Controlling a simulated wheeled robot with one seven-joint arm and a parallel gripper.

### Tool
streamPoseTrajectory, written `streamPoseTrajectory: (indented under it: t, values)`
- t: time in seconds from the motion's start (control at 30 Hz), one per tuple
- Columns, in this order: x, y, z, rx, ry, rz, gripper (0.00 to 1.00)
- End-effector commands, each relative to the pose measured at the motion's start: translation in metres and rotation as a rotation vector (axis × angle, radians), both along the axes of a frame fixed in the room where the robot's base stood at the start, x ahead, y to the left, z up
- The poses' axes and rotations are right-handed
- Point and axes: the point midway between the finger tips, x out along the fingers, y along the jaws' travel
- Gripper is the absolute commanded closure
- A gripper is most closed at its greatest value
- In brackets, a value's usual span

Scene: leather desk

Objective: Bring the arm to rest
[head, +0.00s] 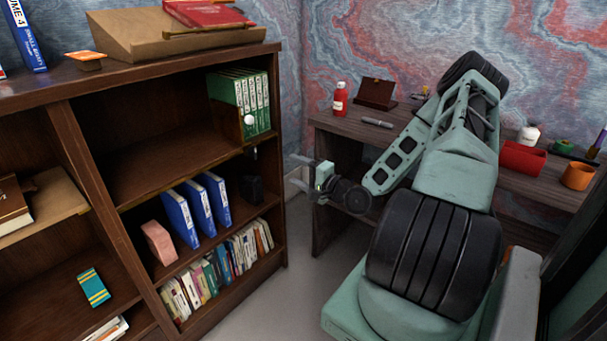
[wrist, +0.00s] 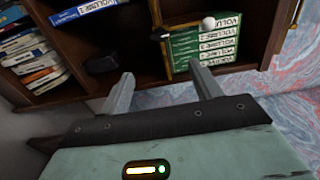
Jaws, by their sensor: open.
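My arm reaches out from the right in the head view, and my gripper (head: 300,174) is beside the right end of the bookcase (head: 281,150). In the wrist view my gripper (wrist: 162,88) has its two grey fingers spread apart with nothing between them. The fingers point toward the bookcase shelves. Several green volumes (wrist: 203,50) stand beyond the fingertips in the wrist view, apart from them as far as I can tell.
The bookcase holds blue binders (head: 197,210), a pink block (head: 159,243) and a dark object (head: 252,189). The wooden desk (head: 340,128) behind my arm carries a red bottle (head: 340,98), a pen (head: 377,123) and an orange pot (head: 577,176). Open floor (head: 270,300) lies between bookcase and desk.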

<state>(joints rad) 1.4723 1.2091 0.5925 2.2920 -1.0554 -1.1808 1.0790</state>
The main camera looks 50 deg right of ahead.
Motion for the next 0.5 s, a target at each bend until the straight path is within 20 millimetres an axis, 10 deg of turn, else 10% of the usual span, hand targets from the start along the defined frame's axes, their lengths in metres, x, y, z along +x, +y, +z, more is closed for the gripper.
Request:
streamPoseTrajectory:
  t: [0.5]
  values:
    - [-0.018, 0.0, 0.0, 0.0, -0.001, 0.0, 0.36]
